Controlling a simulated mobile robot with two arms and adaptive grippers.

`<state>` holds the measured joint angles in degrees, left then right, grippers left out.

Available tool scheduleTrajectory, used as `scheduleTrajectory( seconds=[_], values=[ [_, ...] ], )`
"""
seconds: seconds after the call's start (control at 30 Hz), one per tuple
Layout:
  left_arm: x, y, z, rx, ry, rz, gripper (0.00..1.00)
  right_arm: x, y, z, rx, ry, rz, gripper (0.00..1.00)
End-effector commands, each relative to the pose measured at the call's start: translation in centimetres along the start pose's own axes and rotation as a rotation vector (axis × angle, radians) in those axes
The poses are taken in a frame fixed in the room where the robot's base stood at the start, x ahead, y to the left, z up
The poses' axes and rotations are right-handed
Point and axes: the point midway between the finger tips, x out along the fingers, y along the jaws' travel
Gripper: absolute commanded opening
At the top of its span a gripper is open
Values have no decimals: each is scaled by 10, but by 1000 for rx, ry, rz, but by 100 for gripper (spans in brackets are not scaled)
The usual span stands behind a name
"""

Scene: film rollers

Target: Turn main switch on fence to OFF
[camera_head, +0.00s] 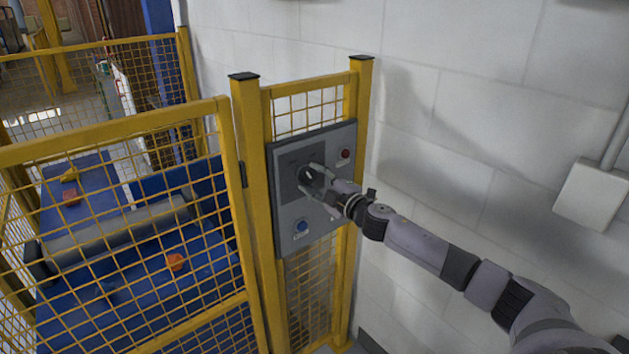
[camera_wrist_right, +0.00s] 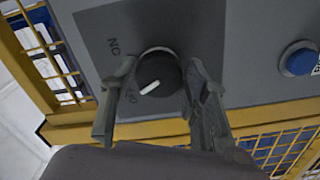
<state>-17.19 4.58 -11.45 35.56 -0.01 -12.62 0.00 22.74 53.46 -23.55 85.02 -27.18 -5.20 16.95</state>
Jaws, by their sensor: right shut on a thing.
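The main switch is a round black knob with a white pointer mark (camera_wrist_right: 160,72), on a dark plate of the grey control panel (camera_head: 322,222) on the yellow fence. It also shows in the head view (camera_head: 307,176), partly covered by my fingers. My right gripper (camera_head: 316,182) is shut on the knob, one finger on each side of it in the wrist view (camera_wrist_right: 161,85). The pointer slants to the lower left there, towards a small label partly hidden by the left finger. The ON label (camera_wrist_right: 113,47) is up and left of the knob. My left gripper is out of view.
A red button (camera_head: 346,154) and a blue button (camera_head: 302,225) sit on the same panel. Yellow mesh fence (camera_head: 120,125) runs left, with a blue machine with a grey roller (camera_head: 120,230) behind it. A white block wall and grey box (camera_head: 592,195) are at right.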

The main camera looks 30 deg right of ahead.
Motion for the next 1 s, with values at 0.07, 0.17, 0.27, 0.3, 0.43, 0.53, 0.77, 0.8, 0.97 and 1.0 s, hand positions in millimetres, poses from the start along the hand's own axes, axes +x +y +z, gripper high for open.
scheduleTrajectory(
  seconds=[0.07, 0.17, 0.27, 0.3, 0.43, 0.53, 0.77, 0.8, 0.97, 1.0],
  values=[
    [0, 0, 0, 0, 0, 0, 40, 0, 0, 0, -40, 0, -1, 14],
    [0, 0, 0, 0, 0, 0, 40, 0, 0, 0, -79, 0, -1, 14],
    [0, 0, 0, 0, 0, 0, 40, 0, 0, 0, -108, 0, -1, 14],
    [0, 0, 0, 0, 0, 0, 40, 0, 0, 0, -116, 0, -1, 14],
    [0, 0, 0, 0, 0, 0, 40, 0, 0, 0, -132, 0, -1, 14],
    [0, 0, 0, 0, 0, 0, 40, 0, 0, 0, -138, 0, -1, 14],
    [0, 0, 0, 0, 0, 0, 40, 0, 0, 0, -139, 1, -2, 14],
    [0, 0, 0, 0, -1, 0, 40, 0, 0, 0, -139, 1, -2, 14],
    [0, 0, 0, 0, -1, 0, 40, 0, 0, 0, -138, 1, -2, 50],
    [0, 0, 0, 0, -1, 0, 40, 0, 0, 0, -138, 1, -1, 53]
  ],
)
